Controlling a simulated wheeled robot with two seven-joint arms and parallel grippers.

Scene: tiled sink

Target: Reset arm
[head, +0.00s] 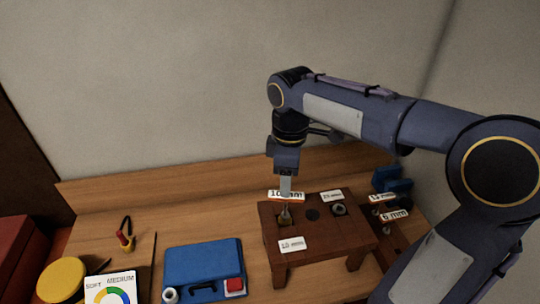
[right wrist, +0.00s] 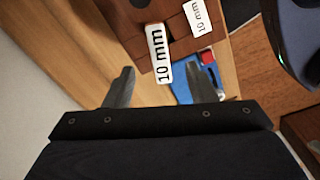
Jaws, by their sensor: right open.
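My right arm reaches in from the right in the head view, and its gripper (head: 286,190) points down over the left part of a small dark wooden stand (head: 290,232). A brass-coloured piece (head: 285,216) sits at a hole just below the gripper. In the right wrist view the two fingers of the right gripper (right wrist: 160,72) are spread apart with nothing between them. My left gripper is not in either view.
The stand also carries a grey nut-like piece (head: 339,209) and white size labels. A blue case (head: 204,268), a red-and-yellow tool (head: 125,239), a yellow disc (head: 62,281) and a dial card (head: 110,289) are to the left. Blue objects (head: 390,181) stand at the back right.

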